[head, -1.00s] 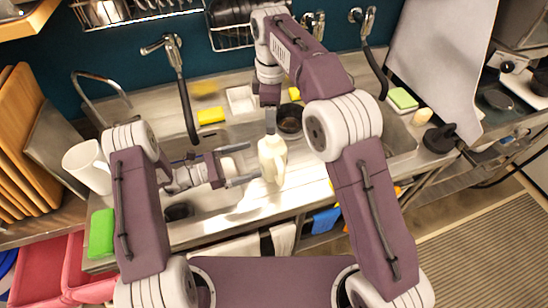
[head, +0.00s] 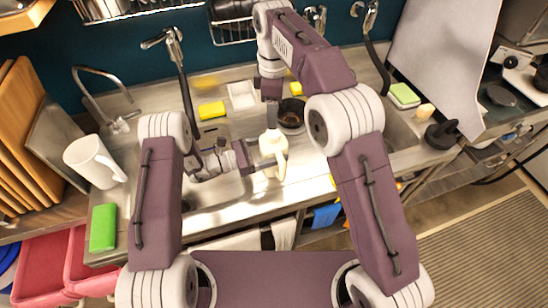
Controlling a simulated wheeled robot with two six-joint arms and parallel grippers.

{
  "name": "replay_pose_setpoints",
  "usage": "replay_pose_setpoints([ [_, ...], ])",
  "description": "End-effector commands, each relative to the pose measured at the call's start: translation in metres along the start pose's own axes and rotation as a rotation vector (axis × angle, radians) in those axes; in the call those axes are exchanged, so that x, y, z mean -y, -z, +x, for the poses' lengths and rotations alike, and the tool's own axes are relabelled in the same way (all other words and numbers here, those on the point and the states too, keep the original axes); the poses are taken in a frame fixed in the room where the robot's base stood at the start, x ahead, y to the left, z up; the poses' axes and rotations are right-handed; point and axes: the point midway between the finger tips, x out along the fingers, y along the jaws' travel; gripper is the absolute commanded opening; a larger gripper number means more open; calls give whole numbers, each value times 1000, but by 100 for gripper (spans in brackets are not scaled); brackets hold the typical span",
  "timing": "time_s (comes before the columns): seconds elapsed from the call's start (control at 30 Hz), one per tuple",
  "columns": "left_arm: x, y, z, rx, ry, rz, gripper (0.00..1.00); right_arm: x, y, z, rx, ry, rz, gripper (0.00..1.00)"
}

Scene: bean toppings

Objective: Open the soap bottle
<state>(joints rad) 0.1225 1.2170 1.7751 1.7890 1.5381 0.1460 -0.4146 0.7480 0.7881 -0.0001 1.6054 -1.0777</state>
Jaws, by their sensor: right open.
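A cream-white soap bottle (head: 272,150) with a handle on its right side stands upright at the front edge of the metal counter. My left gripper (head: 266,164) reaches it from the left. One finger lies across the near side of its body. The other finger is not clear, so I cannot tell whether the jaws press on the bottle. My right gripper (head: 272,113) points down from above, at the top of the bottle. It is open, and its fingers partly hide the bottle's top.
A yellow sponge (head: 211,109), a white dish (head: 242,95) and a dark bowl (head: 291,114) lie behind the bottle. Faucets rise along the back. A black-handled item (head: 441,134) stands at the right.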

Motion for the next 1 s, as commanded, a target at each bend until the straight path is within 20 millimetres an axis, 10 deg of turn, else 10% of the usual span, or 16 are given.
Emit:
replay_pose_setpoints([
  [0.13, 0, 0, 0, 0, 0, 0, 3, 0, 0, 0, 0, 0, 0, 55],
  [0.37, 0, 0, 0, 0, 0, 0, 0, 0, 0, 0, 0, 0, 203, 55],
  [1.0, 0, 0, 0, 1, -1, 0, 0, 0, 0, 0, 0, 0, 2286, 55],
])
